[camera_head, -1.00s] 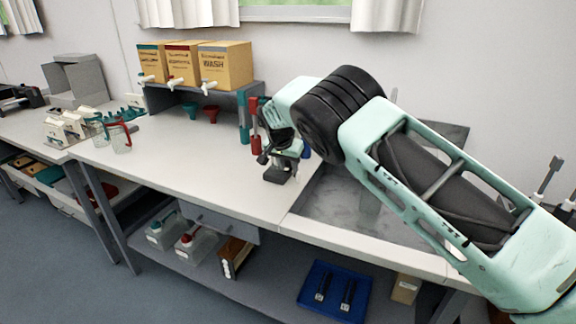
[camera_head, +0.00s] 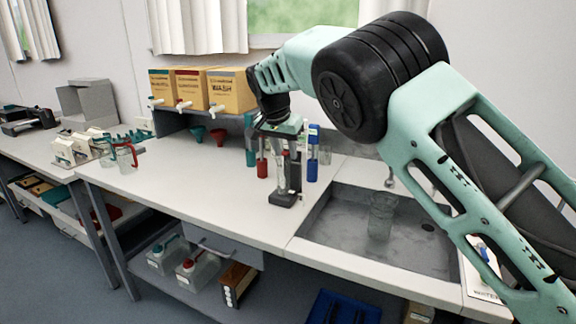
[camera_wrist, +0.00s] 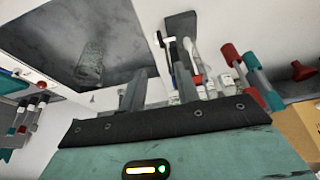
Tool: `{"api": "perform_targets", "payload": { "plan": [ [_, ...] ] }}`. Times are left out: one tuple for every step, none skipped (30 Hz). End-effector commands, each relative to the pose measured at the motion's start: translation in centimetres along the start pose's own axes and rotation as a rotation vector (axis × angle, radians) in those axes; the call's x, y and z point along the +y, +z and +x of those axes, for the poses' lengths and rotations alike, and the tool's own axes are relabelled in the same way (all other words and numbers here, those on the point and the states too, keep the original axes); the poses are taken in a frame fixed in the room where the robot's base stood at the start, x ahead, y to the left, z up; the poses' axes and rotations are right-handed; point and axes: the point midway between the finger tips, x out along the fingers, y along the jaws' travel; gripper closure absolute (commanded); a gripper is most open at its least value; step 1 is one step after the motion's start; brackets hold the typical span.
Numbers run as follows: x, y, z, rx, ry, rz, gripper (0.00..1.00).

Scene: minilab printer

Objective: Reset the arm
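My gripper (camera_wrist: 160,72) points down over the bench. In the wrist view its two grey fingers are apart, with nothing visibly held between them. In the head view the green hand (camera_head: 280,126) hangs in front of a group of pipettes and a dark stand, and its fingertips are hard to tell from them. My arm reaches in from the right, with its large black elbow joint high in the picture. A pipette with a red handle (camera_head: 262,168), a teal one (camera_head: 251,150) and a blue one (camera_head: 312,166) are close around the hand; contact cannot be told.
A sink (camera_head: 340,208) holding a clear glass vessel (camera_head: 381,216) lies right of the stand base (camera_head: 284,199). Yellow dispenser boxes (camera_head: 230,90) stand on a shelf behind left. Jugs (camera_head: 125,157) stand further left. The bench front (camera_head: 190,195) is largely clear.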

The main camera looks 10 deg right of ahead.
Motion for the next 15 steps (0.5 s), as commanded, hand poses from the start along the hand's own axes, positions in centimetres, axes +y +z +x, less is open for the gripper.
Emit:
{"api": "perform_targets", "payload": {
  "plan": [
    [-0.04,0.04,-0.52,0.000,-0.002,0.000,0.68],
    [-0.04,0.04,-0.74,0.000,-0.001,0.000,0.68],
    [-0.04,0.04,-0.96,0.000,-0.001,-0.001,0.68],
    [-0.04,0.04,-1.08,0.000,-0.001,-0.001,0.68],
    [-0.04,0.04,-1.17,0.000,-0.001,-0.001,0.68],
    [-0.04,0.04,-1.26,0.000,-0.001,-0.001,0.68],
    [-0.03,0.03,-1.29,0.000,-0.001,-0.001,0.68],
    [-0.03,0.03,-1.30,0.000,0.000,-0.001,0.68],
    [-0.03,0.03,-1.30,0.000,0.000,-0.001,0.68],
    [-0.03,0.03,-1.30,0.000,0.000,-0.001,0.68],
    [-0.02,0.02,-1.30,0.000,0.000,-0.001,0.68],
    [-0.02,0.02,-1.30,0.000,0.000,-0.001,0.68],
    [-0.02,0.02,-1.29,0.000,0.000,-0.001,0.68],
    [-0.02,0.02,-1.29,0.000,0.000,-0.001,0.68],
    [-0.02,0.02,-1.28,0.000,0.000,-0.001,0.68]
  ]
}}
